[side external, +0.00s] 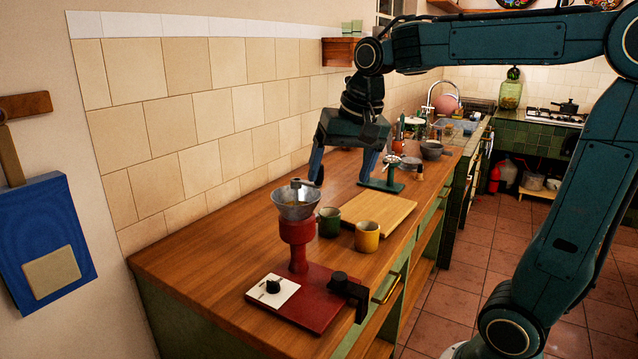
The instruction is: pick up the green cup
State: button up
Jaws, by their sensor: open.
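The green cup (329,222) stands upright on the wooden counter (200,262), between the red grinder with its metal funnel and a yellow cup. Its left side is close to the grinder in the picture. My gripper (340,168) hangs above the counter, pointing down, higher than the green cup and apart from it. Its fingers are spread wide and nothing shows between them. The left finger's tip ends near the funnel's rim in the picture; I cannot tell how far apart they are in depth.
The red grinder (297,252) with a metal funnel (297,205) stands left of the cup. The yellow cup (367,236) is on the right, by a cutting board (385,211). The counter's left front is clear.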

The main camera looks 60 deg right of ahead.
jog(key=w+d+m+g, duration=0.1)
jog(key=w+d+m, duration=0.3)
jog(key=w+d, duration=0.25)
jog(key=m+g, duration=0.3)
jog(key=m, duration=0.7)
send_over(329, 219)
jog(key=w+d, duration=0.2)
jog(key=d, duration=0.1)
notch_tip(329, 219, down, 14)
jog(key=shift+s+a+r+y, duration=0.15)
jog(key=shift+s+y, duration=0.1)
jog(key=shift+y, duration=0.15)
jog(key=shift+f, duration=4.3)
jog(key=shift+f, duration=2.6)
